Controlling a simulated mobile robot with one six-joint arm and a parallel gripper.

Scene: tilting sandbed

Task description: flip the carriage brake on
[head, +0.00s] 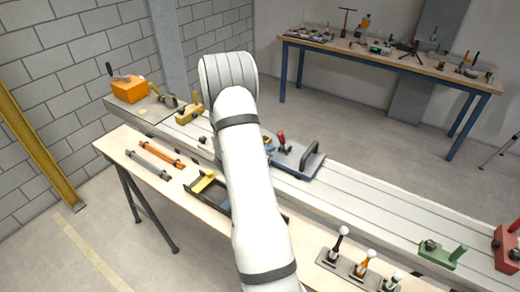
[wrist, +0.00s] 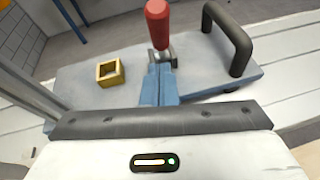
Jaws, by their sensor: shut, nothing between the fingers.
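The carriage is a blue-grey plate (head: 290,163) on the pale rail bed, partly hidden behind my arm in the head view. It also fills the middle of the wrist view (wrist: 215,92). A red-gripped lever (head: 281,137), apparently the brake, stands up on it; in the wrist view its red grip (wrist: 158,22) is at the top centre. My gripper (wrist: 161,64) is shut and empty, its blue fingers side by side, with the tips at the lever's dark base in the picture. I cannot tell whether they touch.
A black arched handle (wrist: 232,38) rises right of the lever, and a yellow square frame (wrist: 110,72) lies left. The near bench holds a lever panel (head: 357,268), orange (head: 160,153) and grey bars. An orange box (head: 129,90) stands at the far left.

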